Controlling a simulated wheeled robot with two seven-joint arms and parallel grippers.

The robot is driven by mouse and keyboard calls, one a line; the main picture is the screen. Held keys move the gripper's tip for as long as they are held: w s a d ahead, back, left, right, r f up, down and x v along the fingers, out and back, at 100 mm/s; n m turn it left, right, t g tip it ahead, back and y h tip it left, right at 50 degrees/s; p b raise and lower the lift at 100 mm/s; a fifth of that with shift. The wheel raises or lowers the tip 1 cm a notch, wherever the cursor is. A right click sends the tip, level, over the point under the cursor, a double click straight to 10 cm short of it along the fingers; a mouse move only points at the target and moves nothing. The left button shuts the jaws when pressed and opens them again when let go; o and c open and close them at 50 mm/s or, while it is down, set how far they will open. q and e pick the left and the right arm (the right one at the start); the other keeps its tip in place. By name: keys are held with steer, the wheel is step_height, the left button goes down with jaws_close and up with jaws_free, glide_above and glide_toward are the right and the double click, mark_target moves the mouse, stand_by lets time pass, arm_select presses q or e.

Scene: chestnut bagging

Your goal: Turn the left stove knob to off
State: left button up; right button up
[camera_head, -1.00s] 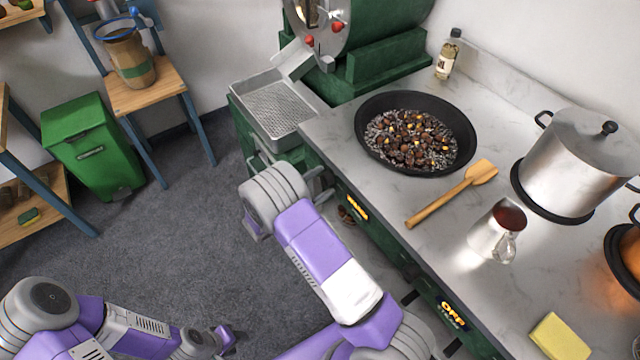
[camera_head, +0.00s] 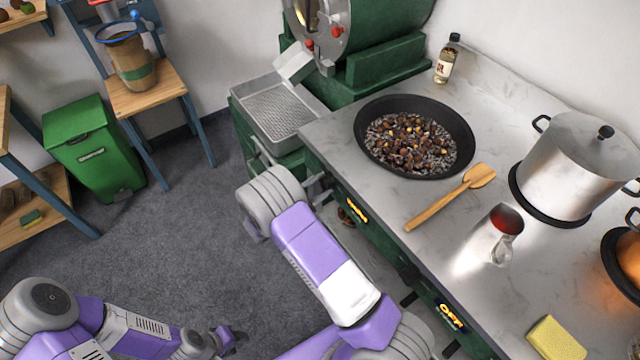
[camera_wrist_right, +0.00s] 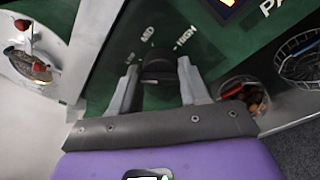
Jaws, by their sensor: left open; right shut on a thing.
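In the head view my right gripper (camera_head: 322,188) is at the stove front below the pan, and the knob is hard to make out there. A yellow lit display (camera_head: 357,209) is just right of it; its text is unreadable. My left gripper (camera_head: 232,340) is open and empty, low over the floor, away from the stove.
A black pan (camera_head: 366,157) of chestnuts sits on the counter above the knob. A wooden spatula (camera_head: 440,205), a metal jug (camera_head: 490,240), a steel pot (camera_head: 565,170) and a yellow sponge (camera_head: 556,340) are further right. Another stove display (camera_head: 450,316) reads OFF.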

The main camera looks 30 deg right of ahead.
steer(key=shift+s+n+g+y+p, duration=0.15)
steer(key=shift+n+g+p, duration=0.2)
steer(key=shift+n+p, duration=1.65)
steer(key=shift+w+n+g+y+p, duration=0.25)
steer(key=shift+n+p, duration=0.75)
steer(key=shift+n, duration=1.9)
steer(key=shift+s, duration=0.2)
steer(key=o, duration=1)
steer(key=shift+a, duration=0.1)
steer(key=a, duration=0.5)
steer(key=s+a+p, duration=0.1)
steer(key=a, duration=0.1)
steer(key=shift+a+r, duration=0.15)
steer(key=shift+r, duration=0.25)
